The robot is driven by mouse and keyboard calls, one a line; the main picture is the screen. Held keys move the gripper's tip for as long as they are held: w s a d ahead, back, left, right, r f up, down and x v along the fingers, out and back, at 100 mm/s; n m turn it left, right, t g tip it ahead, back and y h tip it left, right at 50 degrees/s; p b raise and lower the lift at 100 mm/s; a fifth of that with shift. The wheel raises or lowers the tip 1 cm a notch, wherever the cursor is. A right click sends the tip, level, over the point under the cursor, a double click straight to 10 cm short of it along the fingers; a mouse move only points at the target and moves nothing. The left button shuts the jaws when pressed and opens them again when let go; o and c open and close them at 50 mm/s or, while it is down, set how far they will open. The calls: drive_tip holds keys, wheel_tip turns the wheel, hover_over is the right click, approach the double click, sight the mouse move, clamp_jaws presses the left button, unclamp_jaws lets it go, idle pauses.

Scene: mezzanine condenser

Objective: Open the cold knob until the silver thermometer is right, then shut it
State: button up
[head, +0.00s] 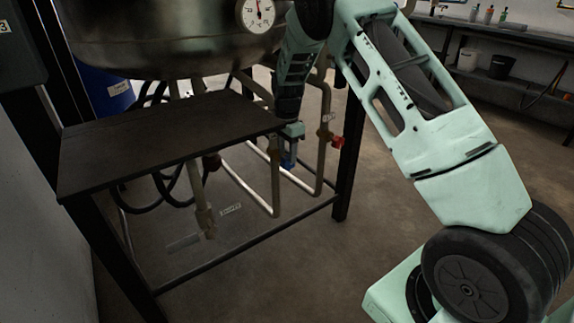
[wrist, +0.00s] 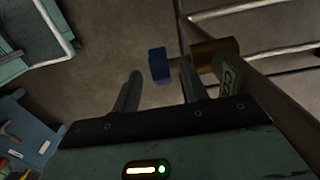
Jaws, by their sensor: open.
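The blue knob (head: 289,160), which I take as the cold knob, sits on pipework below the tank, just under my gripper (head: 291,133). In the wrist view the blue knob (wrist: 158,65) shows between the tips of my open gripper (wrist: 160,74), nearer the left-right middle, with no clear contact. A brass valve body (wrist: 214,58) is right of it. The thermometer dial (head: 259,12) is white with a silver rim on the tank front; its needle points roughly up, near a red mark, but the scale is too small to read.
A red knob (head: 337,142) is on a pipe right of the blue one. A dark metal shelf (head: 150,135) and frame leg (head: 348,165) stand close to the arm. The steel tank (head: 165,35) hangs above.

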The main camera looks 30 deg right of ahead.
sight(287, 156)
drive_tip(key=shift+f+b, duration=0.35)
drive_tip(key=shift+f, duration=1.55)
clamp_jaws()
